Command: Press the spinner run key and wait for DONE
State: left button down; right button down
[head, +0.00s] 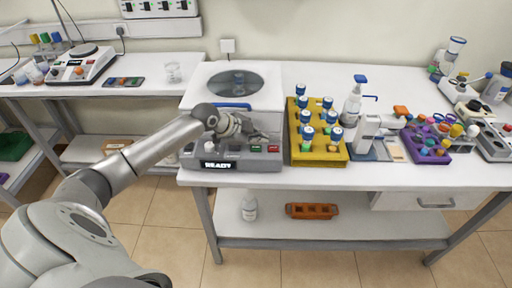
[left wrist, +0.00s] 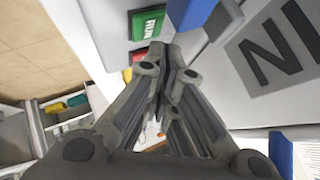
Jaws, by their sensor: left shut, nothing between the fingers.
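The spinner (head: 272,98) is a white and grey machine with a round dark window in its lid, on the middle table. Its display (head: 217,164) reads READY. The green run key (head: 256,149) sits on its front panel; in the left wrist view, the RUN key (left wrist: 147,22) lies just beyond and left of the fingertips. A red key (head: 273,149) is beside it. My left gripper (head: 264,136) is shut and empty, just above the front panel near the keys. I cannot see contact with the run key. My right gripper is not in view.
A yellow rack (head: 318,157) of blue-capped vials stands close right of the spinner. A pump bottle (head: 352,103), a white device (head: 367,130) and a purple rack (head: 428,152) are farther right. A lower shelf (head: 370,228) runs beneath the table.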

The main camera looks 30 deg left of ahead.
pick_arm(q)
jog(key=shift+f, duration=0.45)
